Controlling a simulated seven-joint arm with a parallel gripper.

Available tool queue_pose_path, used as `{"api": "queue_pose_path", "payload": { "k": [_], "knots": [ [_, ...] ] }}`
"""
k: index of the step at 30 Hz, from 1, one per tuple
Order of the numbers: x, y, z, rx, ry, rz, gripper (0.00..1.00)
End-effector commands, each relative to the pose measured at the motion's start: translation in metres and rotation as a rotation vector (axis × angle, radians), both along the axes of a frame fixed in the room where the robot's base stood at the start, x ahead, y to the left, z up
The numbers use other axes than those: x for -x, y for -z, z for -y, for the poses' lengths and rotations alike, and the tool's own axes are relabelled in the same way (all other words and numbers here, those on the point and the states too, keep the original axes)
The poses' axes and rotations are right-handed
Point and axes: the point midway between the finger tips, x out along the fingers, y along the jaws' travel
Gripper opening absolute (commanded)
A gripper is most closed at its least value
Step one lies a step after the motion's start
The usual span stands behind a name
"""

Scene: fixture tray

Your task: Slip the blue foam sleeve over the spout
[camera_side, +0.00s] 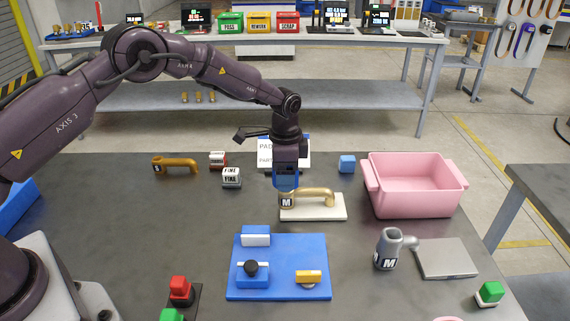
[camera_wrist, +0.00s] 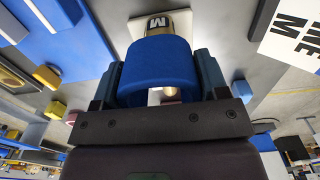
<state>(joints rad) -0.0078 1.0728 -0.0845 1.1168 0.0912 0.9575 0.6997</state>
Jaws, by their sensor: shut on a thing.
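The blue foam sleeve (camera_side: 286,183) is held between the fingers of my gripper (camera_side: 286,172). In the wrist view the sleeve (camera_wrist: 160,62) is a thick ring squeezed by both fingers. Right below it is a brass spout (camera_side: 318,192) with a bent arm and a black-and-white M label, on a cream plate (camera_side: 325,211). The labelled brass body (camera_wrist: 178,22) shows just beyond the sleeve in the wrist view, and a bit of brass shows in the ring's opening. I cannot tell whether the sleeve is around the spout's top or just above it.
A grey M spout (camera_side: 388,250) stands at right beside a grey plate (camera_side: 446,258). A brown-gold spout (camera_side: 176,166) lies at back left. A pink bin (camera_side: 413,190), a small blue cube (camera_side: 347,164) and a blue fixture board (camera_side: 300,254) surround the spot.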

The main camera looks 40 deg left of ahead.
Motion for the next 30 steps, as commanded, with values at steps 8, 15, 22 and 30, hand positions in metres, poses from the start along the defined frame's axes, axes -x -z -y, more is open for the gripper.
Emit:
{"api": "queue_pose_path", "payload": {
  "k": [8,15,22,30],
  "knots": [
    [-0.0003,0.0064,0.0001,0.000,0.000,0.003,0.54],
    [-0.0001,0.0075,0.0001,0.000,0.000,0.001,0.54],
    [0.0000,0.0083,0.0000,0.000,0.000,0.001,0.54],
    [0.0001,0.0118,0.0001,0.000,0.000,0.001,0.54]
  ]
}}
